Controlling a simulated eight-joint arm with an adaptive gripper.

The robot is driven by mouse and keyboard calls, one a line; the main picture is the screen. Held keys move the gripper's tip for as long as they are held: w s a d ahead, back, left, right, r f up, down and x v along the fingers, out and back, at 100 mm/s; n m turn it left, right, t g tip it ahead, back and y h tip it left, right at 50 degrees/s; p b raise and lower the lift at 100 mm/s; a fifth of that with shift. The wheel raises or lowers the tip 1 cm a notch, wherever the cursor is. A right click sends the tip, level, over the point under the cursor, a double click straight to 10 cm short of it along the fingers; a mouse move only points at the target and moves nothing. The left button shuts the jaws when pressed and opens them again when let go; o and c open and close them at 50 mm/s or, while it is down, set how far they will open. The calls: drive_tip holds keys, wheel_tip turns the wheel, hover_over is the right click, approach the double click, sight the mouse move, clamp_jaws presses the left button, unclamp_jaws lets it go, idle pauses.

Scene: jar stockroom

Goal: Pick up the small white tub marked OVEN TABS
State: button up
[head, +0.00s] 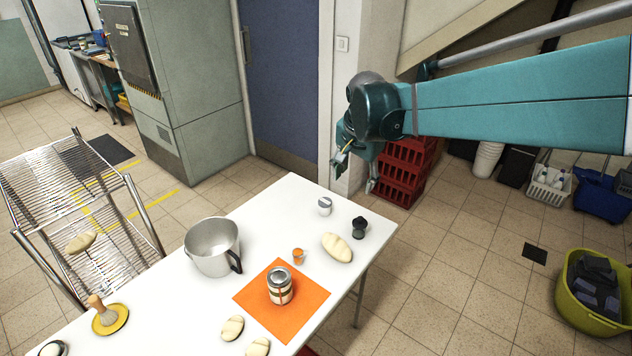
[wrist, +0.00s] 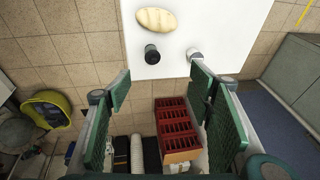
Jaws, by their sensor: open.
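A small white tub (head: 325,206) with a greyish top stands upright near the far end of the white table (head: 210,310); its marking is too small to read. In the wrist view the tub (wrist: 194,55) is near the table's edge, ahead of the right finger. My gripper (head: 356,172) is open and empty, raised past the table's far end and apart from the tub. In the wrist view its two green-padded fingers (wrist: 160,88) are spread wide, with floor and red crates between them.
A small black object (head: 359,228) stands right of the tub, with a bread loaf (head: 337,248) nearby. A steel pot (head: 212,247), an orange cup (head: 298,256) and a labelled jar (head: 280,286) on an orange mat (head: 308,316) are nearer. Red crates (head: 404,172) stand on the floor beyond.

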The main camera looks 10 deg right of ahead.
drive_tip(key=w+a+f+m+g+p, duration=0.1)
drive_tip(key=w+f+m, duration=0.1)
drive_tip(key=w+f, duration=0.35)
drive_tip(key=w+a+f+m+g, duration=0.1)
drive_tip(key=w+a+f+m, duration=0.15)
drive_tip(key=w, duration=0.65)
drive_tip(key=m+g+h+p, duration=0.1)
drive_tip(key=m+g+p, duration=0.1)
drive_tip(key=m, duration=0.3)
hover_over(325, 201)
drive_tip(key=a, duration=0.1)
wheel_tip(325, 201, down, 15)
drive_tip(key=shift+a+f, duration=0.1)
drive_tip(key=shift+w+f, duration=0.1)
drive_tip(key=shift+f, duration=0.25)
drive_tip(key=shift+f+b, duration=0.4)
drive_tip(key=shift+f, duration=0.85)
drive_tip(key=shift+d, duration=0.2)
drive_tip(key=shift+d+f+b, duration=0.2)
drive_tip(key=shift+f+b, duration=0.1)
drive_tip(key=shift+f, duration=1)
drive_tip(key=shift+d+f+b, duration=0.2)
drive_tip(key=shift+f+b, duration=0.05)
drive_tip(key=shift+f, duration=1)
drive_tip(key=c, duration=1.1)
